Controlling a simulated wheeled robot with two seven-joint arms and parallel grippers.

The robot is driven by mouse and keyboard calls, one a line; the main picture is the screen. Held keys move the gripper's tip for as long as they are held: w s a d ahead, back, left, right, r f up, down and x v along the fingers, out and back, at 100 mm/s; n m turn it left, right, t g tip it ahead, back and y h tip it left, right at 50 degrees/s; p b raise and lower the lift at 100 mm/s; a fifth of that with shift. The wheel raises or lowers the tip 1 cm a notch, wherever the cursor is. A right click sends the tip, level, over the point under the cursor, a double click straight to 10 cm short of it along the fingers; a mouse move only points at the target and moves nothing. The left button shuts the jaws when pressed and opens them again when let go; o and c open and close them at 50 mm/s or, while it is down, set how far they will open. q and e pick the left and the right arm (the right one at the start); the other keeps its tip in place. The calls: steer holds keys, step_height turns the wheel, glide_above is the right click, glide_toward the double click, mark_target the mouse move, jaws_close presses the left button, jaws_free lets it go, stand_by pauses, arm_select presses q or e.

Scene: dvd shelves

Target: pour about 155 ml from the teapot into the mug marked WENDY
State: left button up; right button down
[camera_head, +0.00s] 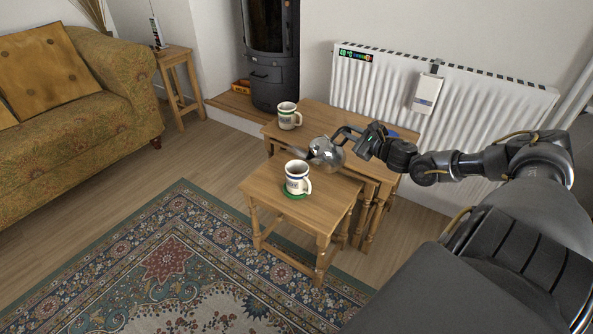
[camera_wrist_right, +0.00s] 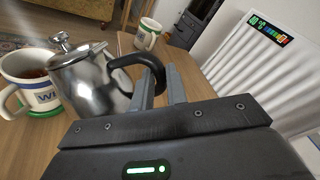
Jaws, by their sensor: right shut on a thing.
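My right gripper (camera_head: 362,142) is shut on the black handle of the shiny metal teapot (camera_head: 327,154) and holds it over the small wooden tables. The teapot, also in the right wrist view (camera_wrist_right: 92,88), looks tilted, its spout pointing left in the head view. A white mug (camera_head: 297,183) with blue and green bands stands on a green coaster below and left of the teapot. In the right wrist view this mug (camera_wrist_right: 40,92) shows brown liquid and blue letters starting with W, the rest cut off. I see no clear stream. My left gripper is out of view.
A second banded white mug (camera_head: 288,120) stands upright on the taller table (camera_head: 318,116) behind. The lower table (camera_head: 322,212) holds the front mug. A white radiator (camera_head: 480,120) stands behind my arm, a stove (camera_head: 272,80) further back. A patterned rug lies in front.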

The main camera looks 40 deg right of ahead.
steer(key=shift+d+f, duration=0.15)
steer(key=shift+s+d+f+m, duration=0.2)
steer(key=shift+d+m, duration=0.4)
steer(key=shift+d, duration=0.05)
steer(key=shift+f, duration=0.1)
stand_by(1.3)
